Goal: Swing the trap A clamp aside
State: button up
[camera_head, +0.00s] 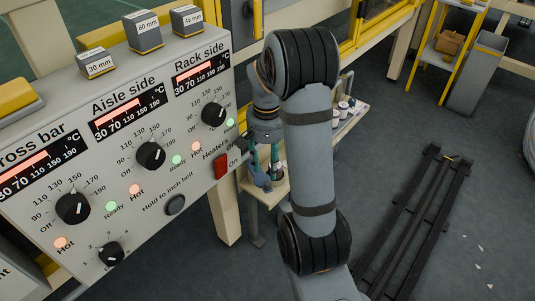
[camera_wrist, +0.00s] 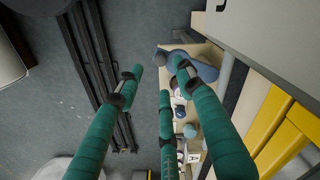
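My gripper (camera_head: 267,160) hangs at the end of my arm, beyond the control panel, over a pale shelf. In the wrist view my gripper (camera_wrist: 154,77) has green-wrapped fingers spread apart, with nothing visible held between them. A blue-grey rounded part (camera_wrist: 205,70) lies behind the right fingertip on the pale shelf (camera_wrist: 206,52); I cannot tell whether they touch. A blue-grey part (camera_head: 258,176) also shows beside the fingers in the head view.
The control panel (camera_head: 130,120) fills the left, with dials and a red heater switch (camera_head: 221,165). Small jars (camera_head: 343,108) stand on the shelf to the right. Yellow framing (camera_wrist: 270,120) is close on the right in the wrist view. Dark rails (camera_head: 415,225) lie on the floor.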

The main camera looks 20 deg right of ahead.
jog(key=shift+r, duration=2.4)
jog(key=shift+c, duration=0.2)
